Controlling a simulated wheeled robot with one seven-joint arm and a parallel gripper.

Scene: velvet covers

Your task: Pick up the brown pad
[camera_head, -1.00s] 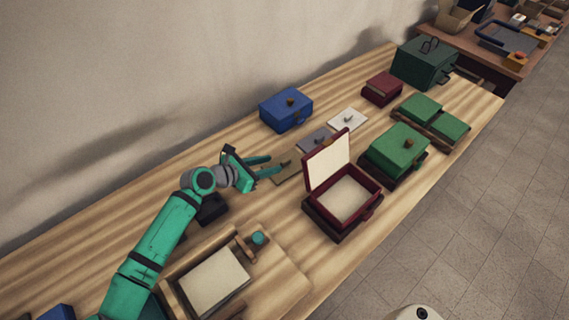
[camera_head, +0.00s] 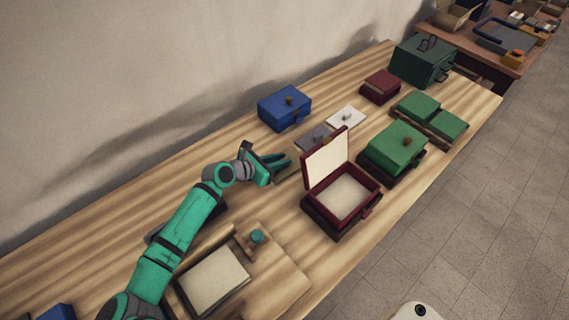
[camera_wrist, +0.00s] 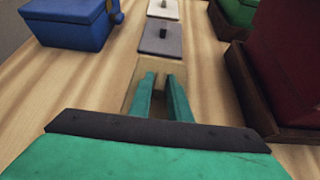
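The brown pad (camera_head: 289,175) lies flat on the wooden table, left of the open dark red box. My gripper (camera_head: 287,161) is over it and hides much of it in the head view. In the wrist view the brown pad (camera_wrist: 162,67) shows beyond and between the two green fingers of my gripper (camera_wrist: 162,82). The fingers are apart, with a gap between them. I cannot tell whether they touch the pad, and its handle is not clearly visible.
A grey pad (camera_head: 312,139) and a white pad (camera_head: 346,118) lie just beyond. The open dark red box (camera_head: 372,202) stands close on the right, a blue box (camera_head: 285,108) behind. A wooden tray (camera_head: 290,284) is nearer.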

